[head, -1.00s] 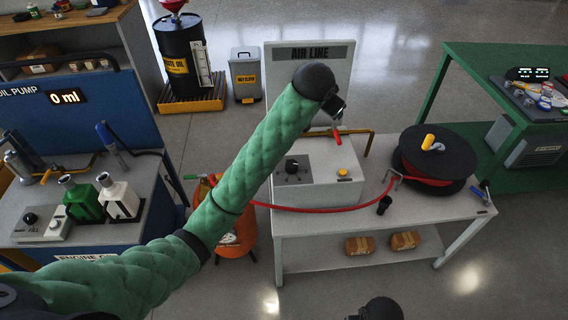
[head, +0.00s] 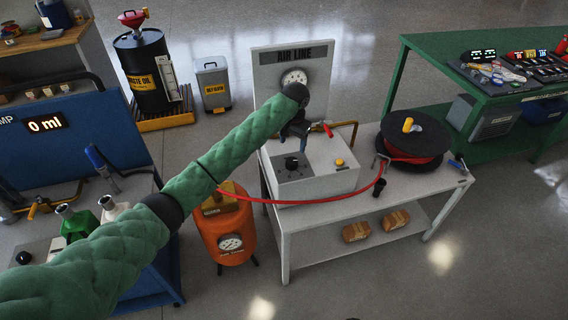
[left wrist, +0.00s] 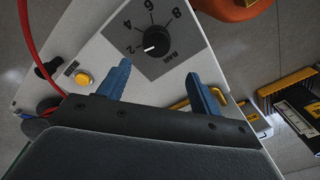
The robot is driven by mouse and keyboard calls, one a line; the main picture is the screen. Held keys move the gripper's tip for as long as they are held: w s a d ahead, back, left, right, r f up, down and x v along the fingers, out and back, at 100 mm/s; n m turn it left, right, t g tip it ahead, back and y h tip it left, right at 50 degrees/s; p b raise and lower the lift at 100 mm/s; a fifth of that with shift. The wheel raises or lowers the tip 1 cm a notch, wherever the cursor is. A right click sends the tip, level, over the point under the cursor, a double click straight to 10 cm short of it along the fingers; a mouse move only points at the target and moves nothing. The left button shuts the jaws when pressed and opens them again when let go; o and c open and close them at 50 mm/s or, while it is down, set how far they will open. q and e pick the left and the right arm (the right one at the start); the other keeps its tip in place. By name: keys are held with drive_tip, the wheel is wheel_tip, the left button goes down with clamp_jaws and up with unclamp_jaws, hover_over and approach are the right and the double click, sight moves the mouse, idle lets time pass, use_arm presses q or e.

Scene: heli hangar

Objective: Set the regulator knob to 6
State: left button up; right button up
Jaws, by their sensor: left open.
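The regulator knob (head: 291,163) is a black knob on a dark plate, on top of the pale box on the AIR LINE bench. In the left wrist view, the knob (left wrist: 156,42) has numbers 2, 4, 6 and 8 around it. Its white mark points roughly toward the 2. My left gripper (left wrist: 158,70) is open and empty, with its two blue fingers apart and the knob just beyond the fingertips. In the head view, my left gripper (head: 297,130) is above the back of the box, partly hidden by its wrist. My right gripper is not in view.
A yellow button (head: 340,162) is on the box right of the knob. A red-handled valve (head: 328,130) and brass pipe stand behind it. A red hose (head: 290,201) runs across the box front to a black reel (head: 414,140). A gauge (head: 294,78) is on the AIR LINE panel.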

sight(292, 160)
use_arm(q)
drive_tip(key=shift+s+a+f+g, duration=0.25)
drive_tip(key=shift+s+f+g, duration=0.05)
drive_tip(key=shift+s, duration=0.05)
drive_tip(key=shift+s+n, duration=0.15)
drive_tip(key=shift+n, duration=0.15)
drive_tip(key=shift+d, duration=0.15)
drive_tip(key=shift+d+f, duration=0.15)
drive_tip(key=shift+f, duration=0.05)
wheel_tip(292, 160, down, 6)
drive_tip(key=shift+r+p, duration=0.15)
drive_tip(key=shift+p, duration=0.8)
drive_tip(key=shift+f, duration=0.9)
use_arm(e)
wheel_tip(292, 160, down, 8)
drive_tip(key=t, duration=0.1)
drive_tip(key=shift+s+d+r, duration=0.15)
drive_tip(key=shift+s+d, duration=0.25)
use_arm(q)
drive_tip(key=c, duration=1)
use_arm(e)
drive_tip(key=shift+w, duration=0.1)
